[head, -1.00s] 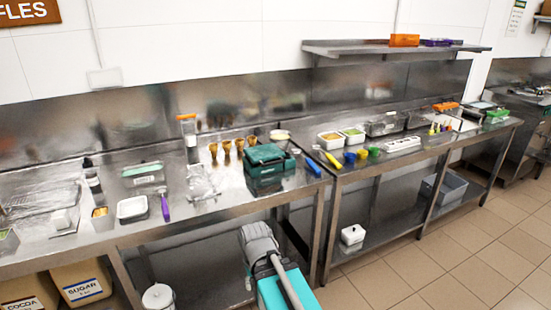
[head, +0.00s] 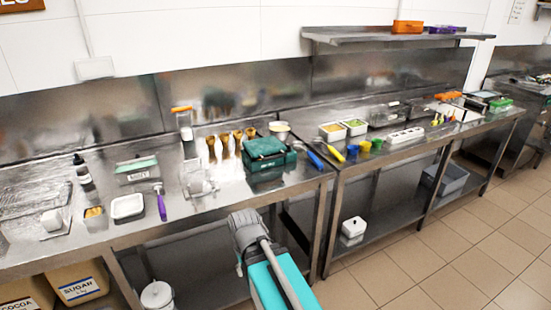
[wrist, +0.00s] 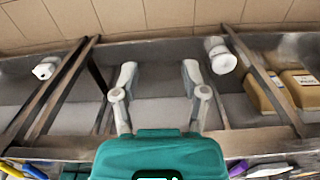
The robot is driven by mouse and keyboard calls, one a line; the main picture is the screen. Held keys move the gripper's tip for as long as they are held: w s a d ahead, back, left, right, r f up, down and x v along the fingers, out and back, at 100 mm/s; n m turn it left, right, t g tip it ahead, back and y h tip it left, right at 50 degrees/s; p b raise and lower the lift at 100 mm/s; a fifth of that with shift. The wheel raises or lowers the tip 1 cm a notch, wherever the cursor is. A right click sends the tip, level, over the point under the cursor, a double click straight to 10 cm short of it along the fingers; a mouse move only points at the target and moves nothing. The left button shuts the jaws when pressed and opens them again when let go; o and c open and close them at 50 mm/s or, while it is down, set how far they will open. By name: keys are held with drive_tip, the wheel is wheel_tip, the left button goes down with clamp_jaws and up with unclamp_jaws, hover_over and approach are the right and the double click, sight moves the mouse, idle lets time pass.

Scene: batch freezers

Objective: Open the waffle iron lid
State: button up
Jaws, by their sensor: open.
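The waffle iron (head: 266,148) is a squat teal-green box on the left steel bench, near its right end. Its lid looks shut, flat over the base. A small dark green part of it (wrist: 76,172) seems to show at the bottom edge of the wrist view; the rest is hidden there. My gripper (wrist: 159,75) is open and empty, its two pale fingers well apart, in front of the bench's lower shelf. It touches nothing I can see. In the head view my arm stands in front of the bench, below the waffle iron; the fingers cannot be made out.
A blue-handled tool (head: 314,159) lies just right of the waffle iron, and a yellow one (head: 333,153) beyond it. Cones (head: 224,145) stand behind to the left. A purple-handled scoop (head: 160,206) lies further left. The floor (head: 420,255) at right is clear.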

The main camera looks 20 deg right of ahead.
drive_tip(key=shift+w, duration=0.1)
drive_tip(key=n+t+h+b, duration=1)
drive_tip(key=t+h, duration=0.2)
drive_tip(key=t, duration=0.1)
approach(274, 158)
drive_tip(key=v, duration=0.2)
drive_tip(key=shift+s+a+f, duration=0.25)
drive_tip(key=shift+a, duration=0.05)
drive_tip(key=shift+m, duration=0.3)
drive_tip(key=x, duration=1.4)
drive_tip(key=shift+r, duration=0.2)
drive_tip(key=shift+a, duration=0.1)
clamp_jaws()
